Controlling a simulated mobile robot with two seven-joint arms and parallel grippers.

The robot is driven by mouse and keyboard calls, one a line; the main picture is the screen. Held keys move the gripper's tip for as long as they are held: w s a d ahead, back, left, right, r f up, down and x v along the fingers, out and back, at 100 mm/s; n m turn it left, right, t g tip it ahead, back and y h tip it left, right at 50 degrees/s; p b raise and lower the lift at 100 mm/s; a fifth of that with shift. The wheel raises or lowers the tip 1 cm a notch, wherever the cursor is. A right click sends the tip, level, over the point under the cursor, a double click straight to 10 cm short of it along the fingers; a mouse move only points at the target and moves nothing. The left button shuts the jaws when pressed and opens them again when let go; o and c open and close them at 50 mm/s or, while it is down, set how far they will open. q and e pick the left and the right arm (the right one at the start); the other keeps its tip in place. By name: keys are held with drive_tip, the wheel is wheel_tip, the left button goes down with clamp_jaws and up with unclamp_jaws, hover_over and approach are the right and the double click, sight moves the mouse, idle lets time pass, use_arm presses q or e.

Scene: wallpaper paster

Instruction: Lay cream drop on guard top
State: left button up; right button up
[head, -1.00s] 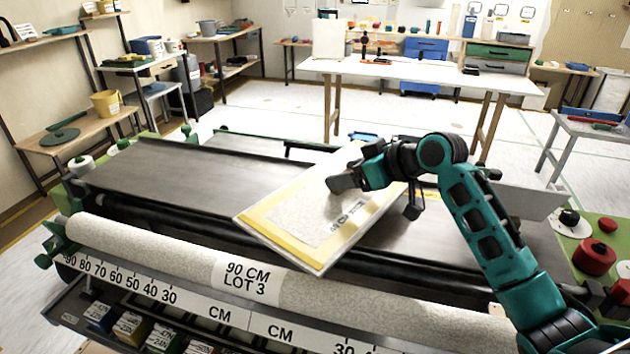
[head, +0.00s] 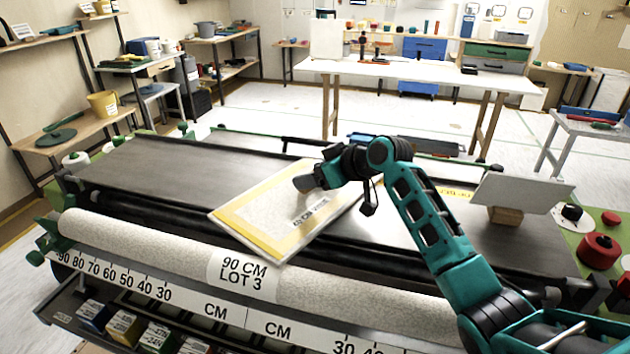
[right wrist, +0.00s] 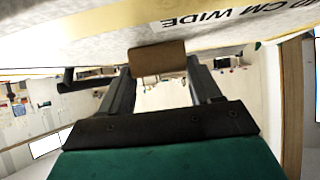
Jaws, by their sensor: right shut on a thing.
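The cream drop (head: 262,218) is a flat speckled cream panel with a yellow border and a "CM WIDE" label. My right gripper (head: 305,183) is over its far right part. In the right wrist view, my right gripper (right wrist: 160,75) is shut on a brown block (right wrist: 157,60) at the underside of the drop (right wrist: 110,35). The drop is slanted above the long dark flat top (head: 170,170) of the machine, which I take for the guard top. I cannot tell whether they touch. My left gripper is not in view.
A speckled roll (head: 150,245) marked "90 CM LOT 3" lies along the front, above a centimetre scale (head: 215,308). A grey plate (head: 525,192) on a wooden block stands on the right of the dark top. The left part of the top is clear.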

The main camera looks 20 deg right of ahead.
drive_tip(key=o, duration=1.4)
drive_tip(key=shift+o, duration=0.2)
drive_tip(key=v, duration=1.2)
drive_tip(key=shift+p, duration=0.35)
